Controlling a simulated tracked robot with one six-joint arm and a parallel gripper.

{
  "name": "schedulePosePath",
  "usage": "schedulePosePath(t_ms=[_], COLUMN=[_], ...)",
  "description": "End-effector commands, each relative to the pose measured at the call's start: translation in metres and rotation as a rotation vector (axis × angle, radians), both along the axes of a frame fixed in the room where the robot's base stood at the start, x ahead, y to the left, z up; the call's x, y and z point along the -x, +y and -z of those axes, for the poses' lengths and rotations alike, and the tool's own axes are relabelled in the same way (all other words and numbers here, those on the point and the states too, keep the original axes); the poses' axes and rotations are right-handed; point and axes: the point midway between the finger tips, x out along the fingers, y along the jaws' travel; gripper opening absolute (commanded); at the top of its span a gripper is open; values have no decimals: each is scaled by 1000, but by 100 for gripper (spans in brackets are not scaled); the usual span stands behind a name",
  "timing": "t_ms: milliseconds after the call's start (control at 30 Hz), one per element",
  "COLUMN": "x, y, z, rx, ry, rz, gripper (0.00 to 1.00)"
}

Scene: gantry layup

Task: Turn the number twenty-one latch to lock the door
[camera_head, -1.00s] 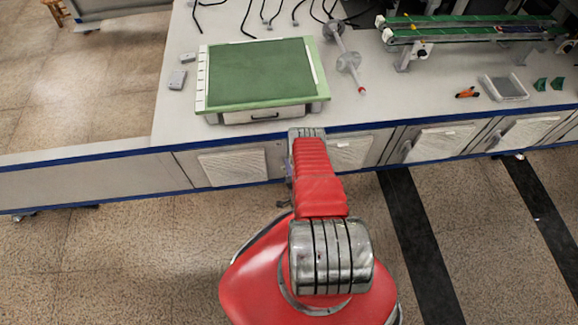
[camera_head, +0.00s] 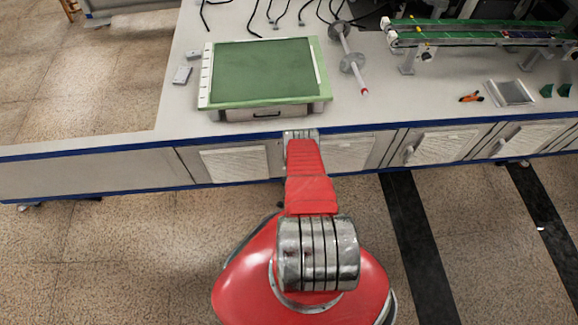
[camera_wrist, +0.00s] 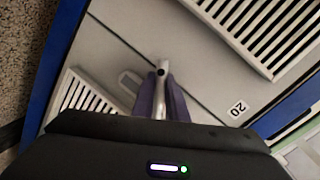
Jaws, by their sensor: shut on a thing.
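A slim metal latch handle (camera_wrist: 161,72) shows in the wrist view at a seam between two pale cabinet doors. My gripper (camera_wrist: 162,102) has its two dark fingers shut on this handle. A label reading 20 (camera_wrist: 238,108) is on the door panel to the right of the fingers. I see no label reading twenty-one. A second pale fitting (camera_wrist: 130,82) lies left of the fingers, partly hidden. In the head view my red arm reaches to the cabinet front and hides the held latch.
The vented cabinet fronts (camera_head: 233,163) run under a white bench with blue edges. Other latch handles (camera_head: 408,153) stick out on doors to the right. A green cutting mat (camera_head: 262,72) lies on the bench above my arm. The floor before the cabinets is clear.

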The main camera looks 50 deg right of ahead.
Motion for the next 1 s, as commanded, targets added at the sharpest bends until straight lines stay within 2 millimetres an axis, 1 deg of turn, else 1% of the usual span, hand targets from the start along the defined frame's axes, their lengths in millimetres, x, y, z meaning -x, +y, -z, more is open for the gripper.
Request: schedulePosePath(t_ms=[167,200,467,767,867,1000], x=[-2,-2,-1,0,2,6], y=[-2,-2,-1,0,4,15], z=[0,0,0,-1,-1,-5], rx=[-1,-2,-1,-1,-2,-3], ry=[-2,-2,-2,-2,-1,-1], rz=[-2,-3,-1,-1,0,-2], gripper=[0,13,31,31,31,31])
